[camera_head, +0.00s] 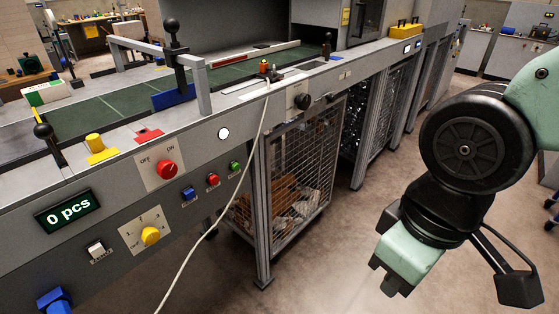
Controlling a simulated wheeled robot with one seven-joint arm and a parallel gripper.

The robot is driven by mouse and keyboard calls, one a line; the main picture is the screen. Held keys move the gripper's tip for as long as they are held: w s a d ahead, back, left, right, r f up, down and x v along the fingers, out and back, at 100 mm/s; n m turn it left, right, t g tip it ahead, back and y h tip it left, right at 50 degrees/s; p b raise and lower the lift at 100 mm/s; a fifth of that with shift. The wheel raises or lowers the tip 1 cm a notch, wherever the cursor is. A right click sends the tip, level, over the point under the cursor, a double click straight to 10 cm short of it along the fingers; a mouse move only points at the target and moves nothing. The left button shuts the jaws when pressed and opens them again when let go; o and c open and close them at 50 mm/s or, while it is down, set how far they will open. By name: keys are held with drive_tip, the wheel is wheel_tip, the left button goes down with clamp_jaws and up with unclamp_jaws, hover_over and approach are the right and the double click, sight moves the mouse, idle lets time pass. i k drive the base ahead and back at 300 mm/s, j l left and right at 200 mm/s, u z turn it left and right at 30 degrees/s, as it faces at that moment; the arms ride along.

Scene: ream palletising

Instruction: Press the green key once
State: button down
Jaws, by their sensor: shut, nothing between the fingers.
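The green key (235,167) is a small round button on the grey front panel of the machine. It is the rightmost of a slanting row, with a red key (213,179) and a blue key (189,193) to its left. Nothing covers it. My gripper (389,284) is at the right, over the floor in front of the machine, well apart from the panel and pointing down. Its fingers are shut and empty, small and partly hidden by its pale green body.
The panel also carries a display (68,212) reading "0 pcs", a red ON/OFF knob (167,169), a yellow selector (150,236) and a white lamp (223,134). A white cable (243,178) hangs just right of the green key. A wire-mesh cage (298,170) stands under the bench.

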sight(235, 167)
drive_tip(key=i+l, duration=0.1)
drive_tip(key=i, duration=0.8)
